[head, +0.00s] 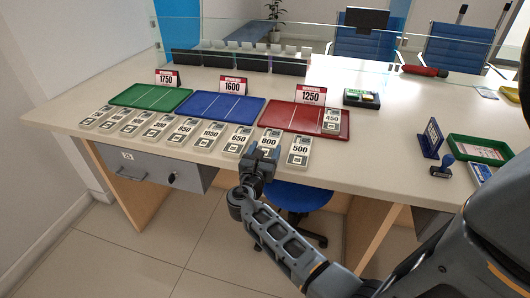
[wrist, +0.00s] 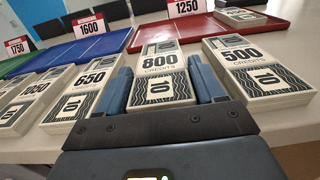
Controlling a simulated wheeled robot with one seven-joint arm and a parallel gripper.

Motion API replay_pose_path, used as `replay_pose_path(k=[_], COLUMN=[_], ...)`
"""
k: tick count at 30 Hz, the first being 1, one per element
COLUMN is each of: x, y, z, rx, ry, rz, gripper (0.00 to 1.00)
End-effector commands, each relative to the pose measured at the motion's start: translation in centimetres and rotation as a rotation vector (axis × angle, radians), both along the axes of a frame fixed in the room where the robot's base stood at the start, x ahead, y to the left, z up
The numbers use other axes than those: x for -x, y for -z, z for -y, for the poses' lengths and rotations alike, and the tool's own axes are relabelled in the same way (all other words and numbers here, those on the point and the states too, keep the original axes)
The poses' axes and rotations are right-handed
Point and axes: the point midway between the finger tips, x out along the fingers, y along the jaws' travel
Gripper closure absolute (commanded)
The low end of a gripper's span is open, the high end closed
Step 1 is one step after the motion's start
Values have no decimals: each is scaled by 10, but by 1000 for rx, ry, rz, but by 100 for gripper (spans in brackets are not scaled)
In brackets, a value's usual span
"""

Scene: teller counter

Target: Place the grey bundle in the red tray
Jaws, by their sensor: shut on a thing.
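Several grey bundles lie in a row along the front of the counter, with labels such as 650 (wrist: 82,92), 800 (wrist: 160,80) and 500 (wrist: 258,68). My gripper (head: 261,155) is at the 800 bundle (head: 269,142). In the wrist view its two fingers (wrist: 160,90) stand on either side of that bundle and are shut on it. The bundle appears at the level of its neighbours; I cannot tell whether it is lifted. The red tray (head: 285,115) lies just behind the row, with the 450 bundle (head: 332,121) in its right end and a 1250 sign (head: 311,95) at its back.
The blue tray (head: 222,106) and green tray (head: 150,97) lie left of the red one. The 650 (head: 238,141) and 500 (head: 299,150) bundles flank my gripper closely. A glass screen (head: 280,45) stands behind. A stamp (head: 442,165) and another tray (head: 480,150) are at right.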

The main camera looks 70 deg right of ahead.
Motion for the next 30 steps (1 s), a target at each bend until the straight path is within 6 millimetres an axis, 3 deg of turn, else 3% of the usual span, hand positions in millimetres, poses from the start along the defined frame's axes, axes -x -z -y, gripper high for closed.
replay_pose_path(k=[14, 15, 22, 30], x=[0, 0, 0, 0], y=[8, 7, 7, 7], z=[0, 0, 0, 0], rx=[2, 1, 1, 1], ry=[-1, -1, 0, 0], rz=[1, 1, 1, 1], gripper=[64, 30, 7, 7])
